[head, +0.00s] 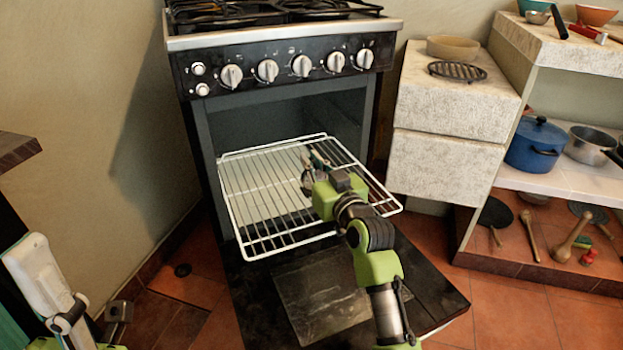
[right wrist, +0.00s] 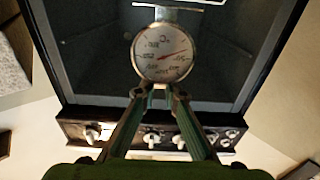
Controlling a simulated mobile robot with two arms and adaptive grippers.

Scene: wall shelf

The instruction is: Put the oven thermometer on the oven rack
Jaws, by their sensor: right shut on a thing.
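The oven thermometer, a round white dial with a metal rim and a red needle, shows face-on in the right wrist view (right wrist: 160,50). In the head view the thermometer (head: 307,182) is small and partly hidden by my gripper. My right gripper (head: 314,163) is over the rack, its fingers shut on the dial's edge; the fingertips also show in the right wrist view (right wrist: 158,92). The white wire oven rack (head: 262,243) is pulled out of the open oven. I cannot tell whether the thermometer touches the rack.
The oven door (head: 320,295) is folded down below the rack. The oven cavity (head: 285,125) behind is dark and empty-looking. A stone shelf block (head: 445,165) stands right of the stove, with a blue pot (head: 535,148) beyond. The rack's left part is bare.

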